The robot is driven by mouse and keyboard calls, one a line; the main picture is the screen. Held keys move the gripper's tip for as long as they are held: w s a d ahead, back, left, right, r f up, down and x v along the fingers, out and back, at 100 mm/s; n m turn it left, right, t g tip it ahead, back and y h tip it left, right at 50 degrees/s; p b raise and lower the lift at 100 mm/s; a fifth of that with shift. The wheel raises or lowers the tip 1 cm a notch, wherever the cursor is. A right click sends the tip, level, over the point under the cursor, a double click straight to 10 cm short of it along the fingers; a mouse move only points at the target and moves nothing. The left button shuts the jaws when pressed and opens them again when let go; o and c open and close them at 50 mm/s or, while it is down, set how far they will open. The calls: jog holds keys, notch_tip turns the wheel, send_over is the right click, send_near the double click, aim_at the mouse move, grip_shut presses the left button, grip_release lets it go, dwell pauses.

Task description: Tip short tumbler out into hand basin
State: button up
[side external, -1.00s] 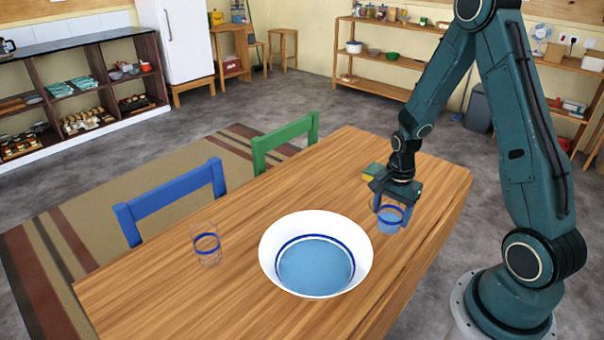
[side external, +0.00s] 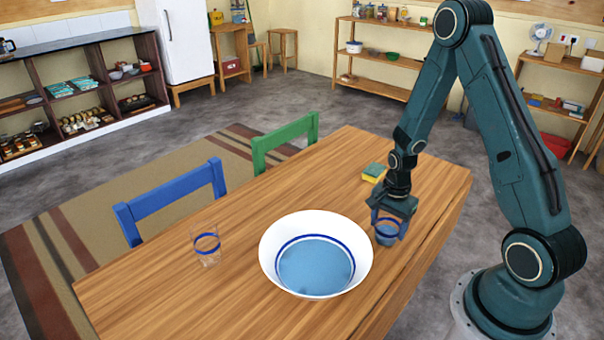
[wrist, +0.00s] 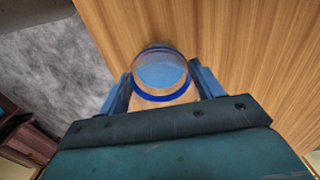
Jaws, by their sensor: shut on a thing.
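The short tumbler (side external: 386,233) is clear with a blue band and holds bluish liquid. My gripper (side external: 388,222) is shut on it, one finger on each side, just right of the basin; I cannot tell whether its base touches the table. In the wrist view the tumbler (wrist: 160,72) sits between the blue fingers of my gripper (wrist: 165,88), and its liquid shows inside. It looks about upright. The hand basin (side external: 360,245) is a wide white bowl with a blue inner line and blue water in it.
A taller clear glass (side external: 207,245) with a blue band stands on the wooden table (side external: 150,285) left of the basin. A yellow and green sponge (side external: 374,173) lies behind my gripper. Blue (side external: 172,205) and green (side external: 286,142) chairs stand at the far edge.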

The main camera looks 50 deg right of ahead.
jog(key=shift+f, duration=0.15)
jog(key=o, duration=1.2)
jog(key=shift+c, duration=0.2)
notch_tip(320, 180, up, 14)
jog(key=shift+w+f, duration=0.15)
jog(key=shift+w, duration=0.15)
jog(key=shift+a, duration=0.1)
dwell(0.4)
